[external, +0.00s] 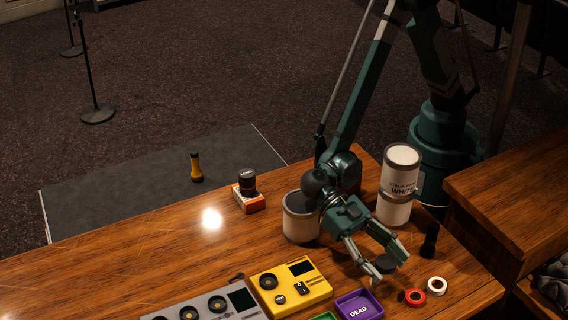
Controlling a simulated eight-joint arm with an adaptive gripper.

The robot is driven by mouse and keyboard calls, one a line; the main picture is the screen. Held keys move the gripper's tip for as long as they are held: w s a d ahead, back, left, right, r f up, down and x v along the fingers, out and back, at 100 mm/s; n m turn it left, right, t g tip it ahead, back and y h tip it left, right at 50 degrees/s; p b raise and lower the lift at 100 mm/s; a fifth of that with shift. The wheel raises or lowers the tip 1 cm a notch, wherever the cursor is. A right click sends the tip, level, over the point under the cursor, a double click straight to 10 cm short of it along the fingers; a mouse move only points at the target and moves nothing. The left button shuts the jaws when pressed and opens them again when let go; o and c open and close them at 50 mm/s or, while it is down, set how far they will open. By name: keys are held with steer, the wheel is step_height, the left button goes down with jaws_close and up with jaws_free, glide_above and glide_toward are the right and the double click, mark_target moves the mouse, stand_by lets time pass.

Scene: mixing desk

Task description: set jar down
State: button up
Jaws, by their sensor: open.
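A white jar (399,172) with a label reading "WHITE" stands upright near the right end of the wooden desk. It appears stacked on another pale jar (393,209). A third pale, open-topped jar (299,222) with a dark inside stands to the left, partly hidden by my arm. My gripper (386,262) is open and points down toward the front right, in front of the jars and apart from the labelled one.
A purple tray marked "DEAD" (359,306), a yellow device (289,287) and a grey device (206,307) lie in front. A red ring (415,297) and white ring (436,286) lie right. A black cylinder on an orange box (248,191) stands behind. The left desk is mostly clear.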

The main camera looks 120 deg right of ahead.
steer(key=shift+r, duration=0.1)
steer(key=shift+p+v, duration=0.3)
steer(key=shift+v, duration=0.55)
steer(key=d+r+p, duration=0.2)
steer(key=d+r, duration=0.1)
steer(key=r, duration=0.5)
steer(key=shift+w, duration=0.3)
steer(key=shift+d, duration=0.15)
